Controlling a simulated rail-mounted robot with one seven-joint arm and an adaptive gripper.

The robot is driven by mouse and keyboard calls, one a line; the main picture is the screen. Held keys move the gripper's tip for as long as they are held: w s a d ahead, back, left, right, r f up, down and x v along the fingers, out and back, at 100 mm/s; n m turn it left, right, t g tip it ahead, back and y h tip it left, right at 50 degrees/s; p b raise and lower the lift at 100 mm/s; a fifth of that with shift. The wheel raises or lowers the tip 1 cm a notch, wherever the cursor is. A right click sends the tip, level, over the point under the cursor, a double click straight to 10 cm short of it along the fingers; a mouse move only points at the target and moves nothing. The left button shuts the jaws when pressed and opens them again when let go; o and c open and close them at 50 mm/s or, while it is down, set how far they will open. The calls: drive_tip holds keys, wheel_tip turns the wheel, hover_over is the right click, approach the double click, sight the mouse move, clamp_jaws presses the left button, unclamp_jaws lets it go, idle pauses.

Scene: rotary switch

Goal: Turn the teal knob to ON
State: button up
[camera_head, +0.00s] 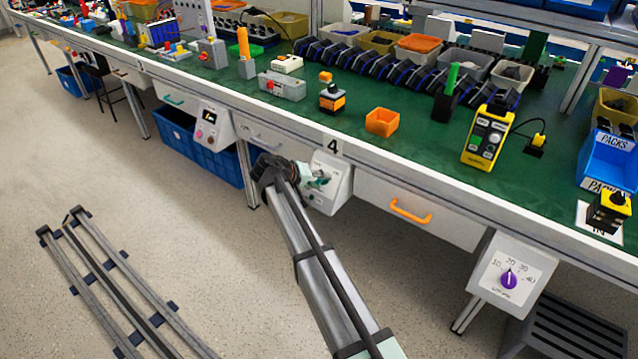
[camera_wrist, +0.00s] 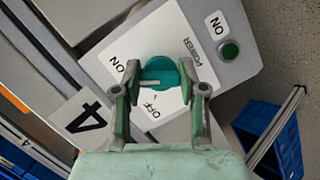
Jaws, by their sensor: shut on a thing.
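The teal knob (camera_wrist: 160,74) is on a white panel (camera_wrist: 192,35) in the wrist view, with a pale line across its face. The line runs roughly sideways, its left end between the ON and OFF labels. OFF is printed below the knob and ON to its upper left. My gripper (camera_wrist: 160,82) is shut on the knob, one finger at each side. In the head view my gripper (camera_head: 314,179) is at the sloped panel box (camera_head: 334,190) under the bench, and hides most of the knob.
A green round button (camera_wrist: 229,50) sits beside another ON label on the panel. A drawer with an orange handle (camera_head: 410,211) is right of the box. A purple knob box (camera_head: 510,270) is further right. Blue crates (camera_head: 200,150) stand under the bench at left.

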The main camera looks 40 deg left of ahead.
drive_tip(key=shift+m+y+b, duration=0.3)
drive_tip(key=shift+m+b, duration=0.1)
drive_tip(key=shift+m, duration=0.7)
drive_tip(key=o, duration=1.2)
drive_tip(key=shift+w, duration=0.1)
drive_tip(key=shift+c, duration=0.2)
drive_tip(key=v, duration=1.2)
drive_tip(key=shift+w+r, duration=0.15)
